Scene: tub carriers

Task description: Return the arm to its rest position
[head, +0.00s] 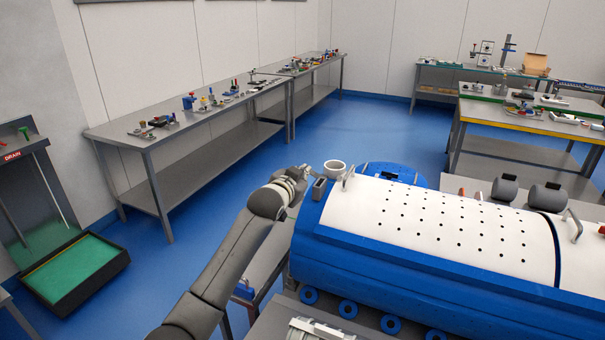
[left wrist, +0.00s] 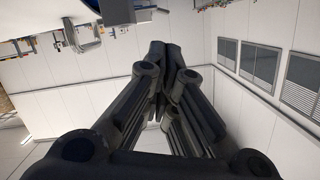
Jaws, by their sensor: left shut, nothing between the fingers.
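My left arm (head: 232,262) reaches in from the lower left in the head view, and its wrist end is at the left end of the white and blue machine. White walls and ceiling fill the background of that view. My right gripper is not in view.
The machine with a white perforated cover (head: 420,222) and blue body (head: 375,265) lies right of my arm. Long benches with small parts (head: 200,122) stand along the left wall. A green-floored tray (head: 75,268) lies at lower left. Blue floor (head: 195,225) is open between.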

